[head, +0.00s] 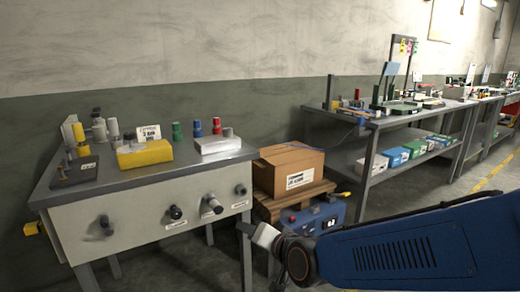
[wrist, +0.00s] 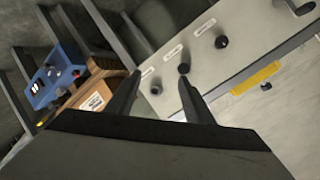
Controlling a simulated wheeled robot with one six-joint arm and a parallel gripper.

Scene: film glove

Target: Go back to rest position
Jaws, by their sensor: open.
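My gripper (wrist: 160,80) is open, with its two dark fingers apart and nothing between them. In the head view my arm comes in from the lower right, and the gripper (head: 248,230) is in front of the right end of the grey workbench (head: 150,212). The wrist view is tilted and shows the bench's front panel (wrist: 222,65) with its dark knobs beyond the fingers. The fingers look apart from the bench, but the exact gap is hard to tell.
A cardboard box (head: 290,172) sits on a wooden pallet beside the bench, with a blue case (head: 318,216) in front. A yellow block (head: 145,154) and a white block (head: 217,145) are on the bench. A shelved table (head: 395,122) stands behind at right.

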